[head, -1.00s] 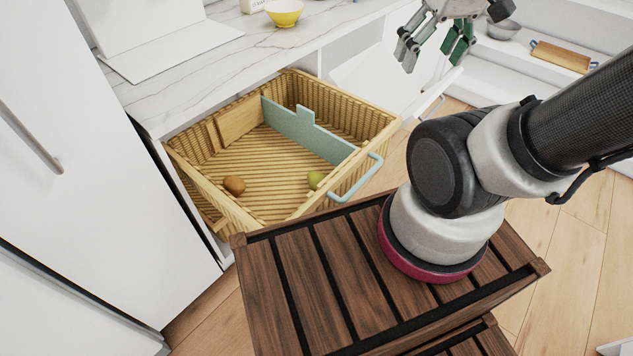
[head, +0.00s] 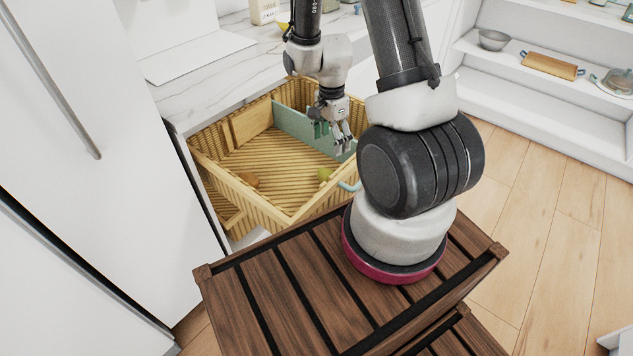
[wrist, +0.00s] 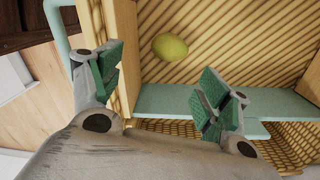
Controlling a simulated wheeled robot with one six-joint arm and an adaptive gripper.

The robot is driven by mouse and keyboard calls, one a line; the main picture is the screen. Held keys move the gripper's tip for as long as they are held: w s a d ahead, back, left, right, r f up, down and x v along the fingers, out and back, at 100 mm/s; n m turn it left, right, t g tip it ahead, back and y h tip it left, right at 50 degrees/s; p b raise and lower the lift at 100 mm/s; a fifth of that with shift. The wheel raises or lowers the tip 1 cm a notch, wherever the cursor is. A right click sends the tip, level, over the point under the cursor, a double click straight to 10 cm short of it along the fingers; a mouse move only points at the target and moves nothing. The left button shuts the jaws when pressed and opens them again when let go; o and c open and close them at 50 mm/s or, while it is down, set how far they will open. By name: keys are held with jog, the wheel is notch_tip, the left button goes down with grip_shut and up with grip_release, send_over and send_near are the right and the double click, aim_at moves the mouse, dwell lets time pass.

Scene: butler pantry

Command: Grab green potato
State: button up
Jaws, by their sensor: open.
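The green potato (head: 324,174) lies on the slatted floor of the wicker drawer (head: 283,212), near its front side and beside the teal divider (head: 296,127). In the wrist view the yellow-green potato (wrist: 170,47) lies ahead of my fingers, apart from them. My gripper (head: 338,143) is open and empty, above the divider and behind the green potato. In the wrist view my gripper (wrist: 160,92) has its green-padded fingers spread, with the divider (wrist: 185,100) below and between them.
The drawer is pulled out under a marble counter (head: 205,82). A light wooden board (head: 248,124) stands at the drawer's back left. A teal handle (head: 349,186) is at the drawer's front.

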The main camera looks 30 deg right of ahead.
aim_at(328, 172)
jog(key=f+m, duration=0.1)
jog(key=f, duration=0.4)
jog(key=w+f, duration=0.1)
jog(key=f, duration=0.4)
jog(key=f+m, duration=0.1)
jog(key=f, duration=0.4)
jog(key=shift+w+d+f+m+t, duration=0.1)
jog(key=shift+w+f+m+t, duration=0.1)
jog(key=shift+f+m+t, duration=0.1)
jog(key=c, duration=0.8)
